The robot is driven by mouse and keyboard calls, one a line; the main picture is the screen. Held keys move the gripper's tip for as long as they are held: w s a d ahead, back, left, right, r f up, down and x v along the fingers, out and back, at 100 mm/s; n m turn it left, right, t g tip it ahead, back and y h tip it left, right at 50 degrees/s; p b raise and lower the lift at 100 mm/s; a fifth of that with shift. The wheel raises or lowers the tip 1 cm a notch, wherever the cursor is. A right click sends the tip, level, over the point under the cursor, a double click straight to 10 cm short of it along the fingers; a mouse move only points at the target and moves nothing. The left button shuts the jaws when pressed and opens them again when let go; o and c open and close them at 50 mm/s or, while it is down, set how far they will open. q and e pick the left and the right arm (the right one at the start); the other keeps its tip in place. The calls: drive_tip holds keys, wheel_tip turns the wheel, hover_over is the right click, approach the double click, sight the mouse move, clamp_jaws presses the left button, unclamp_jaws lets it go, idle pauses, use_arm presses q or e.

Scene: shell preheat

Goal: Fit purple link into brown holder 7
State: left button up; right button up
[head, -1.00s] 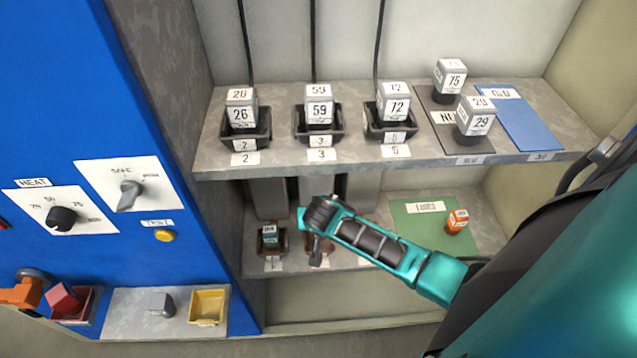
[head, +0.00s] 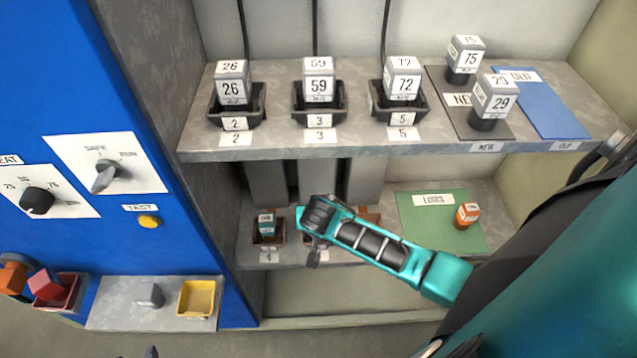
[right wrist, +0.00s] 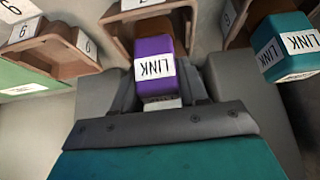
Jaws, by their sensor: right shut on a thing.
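The purple link (right wrist: 154,68) shows in the right wrist view, held between the fingers of my right gripper (right wrist: 160,88). Its far end overlaps the mouth of the middle brown holder (right wrist: 117,24); I cannot tell how far in it sits. In the head view my right gripper (head: 313,247) is at the lower shelf, and its arm hides the link and much of that holder. The holder's number is not clearly readable. A teal link (head: 266,225) stands in the brown holder to the left; it also shows in the right wrist view (right wrist: 287,48). My left gripper is not in view.
Another brown holder (right wrist: 58,49) in the right wrist view looks empty. An orange link (head: 467,215) stands on the green mat (head: 420,232). The upper shelf (head: 290,147) overhangs, with grey blocks in black holders. A blue panel (head: 110,230) stands left.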

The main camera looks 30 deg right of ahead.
drive_tip(key=shift+f, duration=0.2)
drive_tip(key=o, duration=1.2)
drive_tip(key=shift+r, duration=0.1)
drive_tip(key=shift+r, duration=0.2)
drive_tip(key=p+v, duration=0.4)
drive_tip(key=v, duration=0.8)
drive_tip(key=shift+s+a+n+t+y, duration=0.9)
drive_tip(key=shift+s+n, duration=0.1)
drive_tip(key=shift+n, duration=0.5)
drive_tip(key=shift+s+a+n+t+y, duration=0.9)
drive_tip(key=shift+s+n, duration=0.1)
drive_tip(key=shift+n, duration=0.5)
drive_tip(key=shift+s+a+n+t+y, duration=0.8)
drive_tip(key=shift+s+n+y, duration=0.15)
drive_tip(key=shift+n, duration=0.55)
